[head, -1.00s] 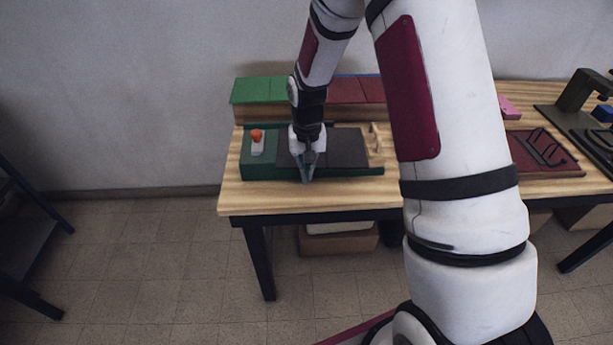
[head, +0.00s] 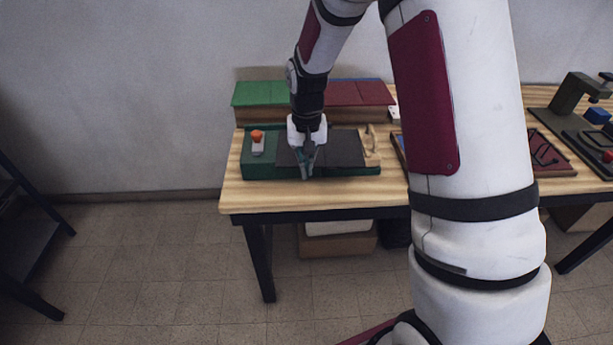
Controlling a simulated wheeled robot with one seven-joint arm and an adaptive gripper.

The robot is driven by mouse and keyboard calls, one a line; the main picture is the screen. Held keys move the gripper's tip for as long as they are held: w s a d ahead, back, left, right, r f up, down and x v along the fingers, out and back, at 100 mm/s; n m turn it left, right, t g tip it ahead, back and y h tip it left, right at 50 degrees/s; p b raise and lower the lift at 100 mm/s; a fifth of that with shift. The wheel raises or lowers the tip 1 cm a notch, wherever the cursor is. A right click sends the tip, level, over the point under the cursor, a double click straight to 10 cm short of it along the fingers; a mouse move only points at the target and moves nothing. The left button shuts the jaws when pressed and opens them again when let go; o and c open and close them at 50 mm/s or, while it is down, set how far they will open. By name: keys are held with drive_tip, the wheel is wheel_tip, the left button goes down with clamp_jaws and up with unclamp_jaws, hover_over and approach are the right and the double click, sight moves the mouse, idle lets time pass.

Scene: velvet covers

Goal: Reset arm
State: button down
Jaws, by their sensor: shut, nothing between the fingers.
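My gripper (head: 306,174) points down over the left part of the wooden table (head: 232,196). It is shut and holds nothing. Its fingertips are in front of the dark panels of a green-framed tray (head: 262,172); I cannot tell whether they touch it. My white arm with dark red panels comes down from the top and covers the middle of the table.
An orange-topped white piece (head: 257,141) stands at the tray's left end. Behind is a wooden box with green (head: 262,93) and dark red (head: 358,93) panels. A dark fixture (head: 575,100) stands at right. Boxes (head: 338,241) sit under the table.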

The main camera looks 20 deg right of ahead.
drive_tip(key=s+a+r+n+t, duration=0.1)
drive_tip(key=s+r, duration=0.5)
drive_tip(key=r, duration=0.4)
drive_tip(key=s+r+n+t, duration=0.1)
drive_tip(key=s+r, duration=0.6)
drive_tip(key=r, duration=0.3)
drive_tip(key=s+a+r+n+t, duration=0.1)
drive_tip(key=s+r+t, duration=0.1)
drive_tip(key=s, duration=1.2)
drive_tip(key=shift+s+a+r+n, duration=0.2)
drive_tip(key=shift+s+r+n, duration=0.1)
drive_tip(key=shift+s+r, duration=0.1)
